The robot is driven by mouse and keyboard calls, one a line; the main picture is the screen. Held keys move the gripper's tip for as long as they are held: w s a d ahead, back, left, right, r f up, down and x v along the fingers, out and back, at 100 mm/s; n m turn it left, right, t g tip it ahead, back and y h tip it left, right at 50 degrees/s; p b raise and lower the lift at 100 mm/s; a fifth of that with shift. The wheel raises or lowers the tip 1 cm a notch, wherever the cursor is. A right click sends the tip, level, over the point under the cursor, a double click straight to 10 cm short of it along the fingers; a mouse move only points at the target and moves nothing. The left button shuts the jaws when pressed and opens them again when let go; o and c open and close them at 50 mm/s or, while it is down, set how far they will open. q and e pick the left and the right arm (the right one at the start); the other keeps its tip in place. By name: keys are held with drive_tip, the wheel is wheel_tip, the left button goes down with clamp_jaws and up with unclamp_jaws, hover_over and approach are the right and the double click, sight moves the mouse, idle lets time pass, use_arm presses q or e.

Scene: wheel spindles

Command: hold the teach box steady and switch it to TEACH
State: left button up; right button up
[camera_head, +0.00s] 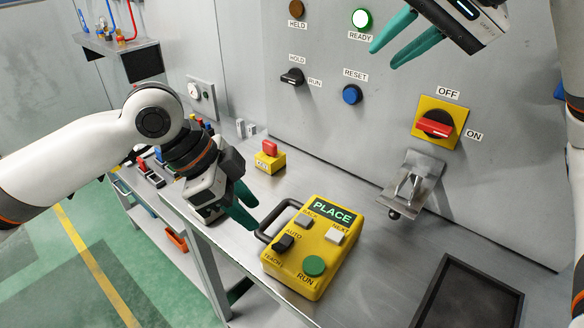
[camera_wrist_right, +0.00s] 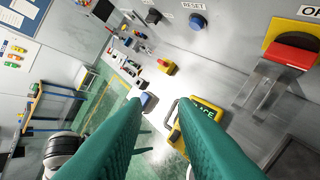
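The yellow teach box (camera_head: 327,240) lies on the metal bench in the head view, its display reading PLACE. Its black selector knob (camera_head: 283,243) sits between the AUTO and TEACH labels; I cannot tell clearly which it points to. A black handle (camera_head: 266,237) is on its left side. My left gripper (camera_head: 257,214) is just left of the handle, fingers apart, with nothing seen between them. My right gripper (camera_head: 384,52) is open and empty, high in front of the panel, far above the box. The box also shows partly behind a finger in the right wrist view (camera_wrist_right: 205,112).
A red-and-yellow switch (camera_head: 437,124) and a metal bracket (camera_head: 409,185) are on the panel, right of the box. A small yellow block with a red top (camera_head: 270,158) stands behind it. A dark tray (camera_head: 466,296) lies at the right. Bare bench separates box and tray.

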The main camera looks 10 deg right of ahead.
drive_tip(key=w+a+f+m+g+h, duration=0.15)
drive_tip(key=w+a+f, duration=0.25)
drive_tip(key=f, duration=0.5)
drive_tip(key=w+a+f+m+g, duration=0.2)
drive_tip(key=w+a+f+g, duration=0.15)
drive_tip(key=f, duration=0.45)
drive_tip(key=m, duration=0.2)
approach(283, 205)
drive_tip(key=shift+n+g+h, duration=0.25)
drive_tip(key=shift+g+h, duration=0.05)
drive_tip(key=shift+h, duration=0.15)
drive_tip(key=x, duration=1.1)
drive_tip(key=shift+w+a+r, duration=0.1)
drive_tip(key=shift+w+a, duration=0.15)
drive_tip(key=shift+a, duration=0.15)
clamp_jaws()
